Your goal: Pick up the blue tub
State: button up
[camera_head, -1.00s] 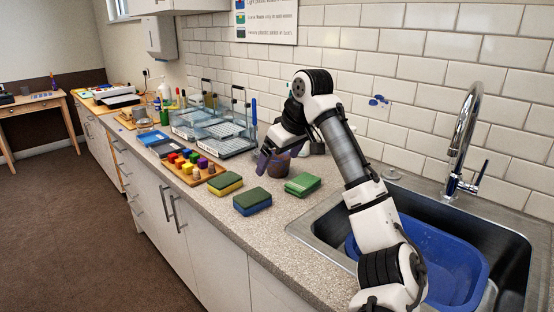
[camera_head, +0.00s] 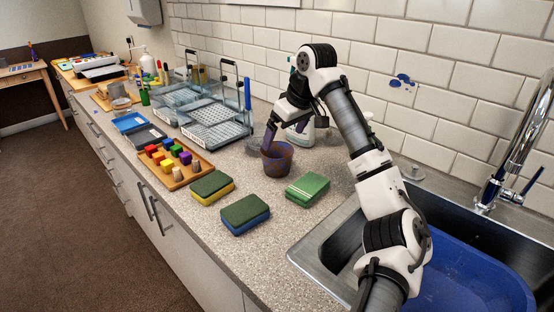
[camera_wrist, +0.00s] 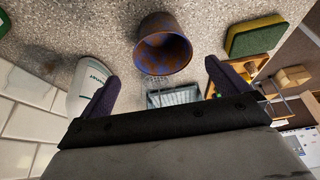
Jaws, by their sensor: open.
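A small round tub (camera_head: 277,160), blue with brown patches, stands upright on the counter beyond the green sponges. It also shows in the wrist view (camera_wrist: 163,48), open end toward the camera, ahead of the fingers and roughly between them. My gripper (camera_head: 284,133) is open and empty, just above and behind the tub in the head view. In the wrist view its two dark purple fingers (camera_wrist: 162,78) are spread wide and the tub appears apart from both. A larger blue basin (camera_head: 470,275) sits in the sink, partly hidden by my arm.
Green-topped sponges (camera_head: 245,213) and a green block (camera_head: 307,188) lie in front of the tub. A wooden tray of coloured blocks (camera_head: 176,166) and wire-topped racks (camera_head: 215,125) stand left. A white bottle (camera_wrist: 88,85) is close beside one finger. The tiled wall is behind.

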aim_at(275, 156)
jog(key=x, duration=0.4)
jog(key=p+x, duration=0.1)
jog(key=x, duration=0.4)
jog(key=shift+s+a+f+p, duration=0.15)
jog(key=shift+p, duration=0.25)
jog(key=shift+c, duration=0.3)
jog(key=c, duration=0.8)
jog(key=shift+c, duration=0.2)
